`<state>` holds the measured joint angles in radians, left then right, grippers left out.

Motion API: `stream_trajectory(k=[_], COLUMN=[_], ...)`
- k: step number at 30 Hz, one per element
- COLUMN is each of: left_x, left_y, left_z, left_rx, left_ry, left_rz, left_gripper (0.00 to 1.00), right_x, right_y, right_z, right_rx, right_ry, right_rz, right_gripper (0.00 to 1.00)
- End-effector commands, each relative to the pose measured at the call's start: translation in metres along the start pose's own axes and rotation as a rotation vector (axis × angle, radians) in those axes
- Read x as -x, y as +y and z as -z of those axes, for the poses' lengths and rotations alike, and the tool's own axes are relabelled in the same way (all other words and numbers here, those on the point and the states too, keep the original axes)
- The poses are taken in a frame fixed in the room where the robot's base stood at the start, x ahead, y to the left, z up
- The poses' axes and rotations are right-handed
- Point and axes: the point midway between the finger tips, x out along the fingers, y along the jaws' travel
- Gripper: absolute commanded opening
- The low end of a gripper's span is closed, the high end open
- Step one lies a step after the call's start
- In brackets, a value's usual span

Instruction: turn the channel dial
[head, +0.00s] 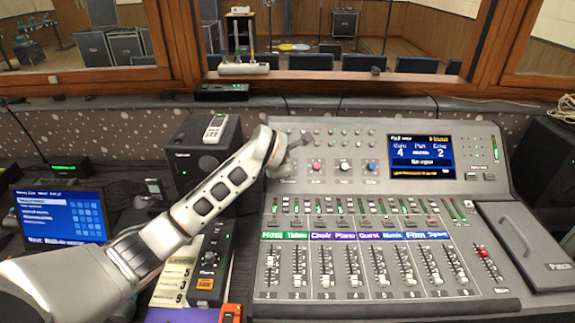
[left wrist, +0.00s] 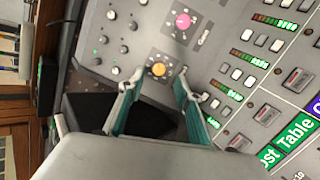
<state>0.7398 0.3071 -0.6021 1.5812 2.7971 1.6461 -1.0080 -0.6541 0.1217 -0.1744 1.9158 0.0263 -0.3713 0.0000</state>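The mixing console (head: 470,215) fills the right half of the head view. My left gripper (head: 291,155) is over its upper left corner, where it hides the leftmost dial of the row. In the left wrist view a yellow-orange dial (left wrist: 158,69) lies just ahead of the open fingers of my left gripper (left wrist: 159,84), roughly centred between the tips. I cannot tell whether the tips touch the panel. A pink dial (left wrist: 183,20) is beside it and also shows in the head view (head: 317,165). My right gripper is not in view.
A white dial (head: 344,166) and a blue dial (head: 371,166) continue the row towards the console's screen (head: 421,156). Several faders stand below. A laptop (head: 62,214), a dark speaker (head: 190,150) and a small control box (head: 208,265) are left of the console.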

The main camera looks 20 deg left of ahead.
Motion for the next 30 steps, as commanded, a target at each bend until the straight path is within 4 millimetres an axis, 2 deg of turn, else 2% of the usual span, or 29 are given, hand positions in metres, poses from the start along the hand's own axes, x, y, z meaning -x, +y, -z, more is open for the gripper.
stream_trajectory(k=[3, 9, 14, 22, 23, 26, 27, 30], left_x=[-0.019, -0.04, -0.048, -0.049, -0.049, -0.049, -0.049, -0.049], left_y=[0.0, 0.001, 0.001, 0.001, 0.001, 0.001, 0.001, 0.001], left_z=[0.0, -0.001, 0.0, 0.0, 0.0, 0.0, 0.0, 0.0], left_rx=[0.001, 0.001, 0.0, 0.0, 0.0, 0.0, 0.0, 0.0], left_ry=[0.002, 0.001, 0.0, -0.001, -0.001, -0.001, -0.001, 0.0], left_rz=[0.002, 0.0, -0.001, -0.002, -0.002, -0.002, -0.002, -0.002], left_gripper=[0.34, 0.34, 0.34, 0.34, 0.29, 0.03, 0.0, 0.0], right_x=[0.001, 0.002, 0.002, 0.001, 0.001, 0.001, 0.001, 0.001], right_y=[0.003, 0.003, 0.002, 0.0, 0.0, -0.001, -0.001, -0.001], right_z=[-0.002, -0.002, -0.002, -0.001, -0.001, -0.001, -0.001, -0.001], right_rx=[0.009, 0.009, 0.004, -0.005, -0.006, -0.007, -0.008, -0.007], right_ry=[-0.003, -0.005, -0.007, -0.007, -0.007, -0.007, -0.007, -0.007], right_rz=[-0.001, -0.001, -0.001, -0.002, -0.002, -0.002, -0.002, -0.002], right_gripper=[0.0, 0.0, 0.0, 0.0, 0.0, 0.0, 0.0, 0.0])
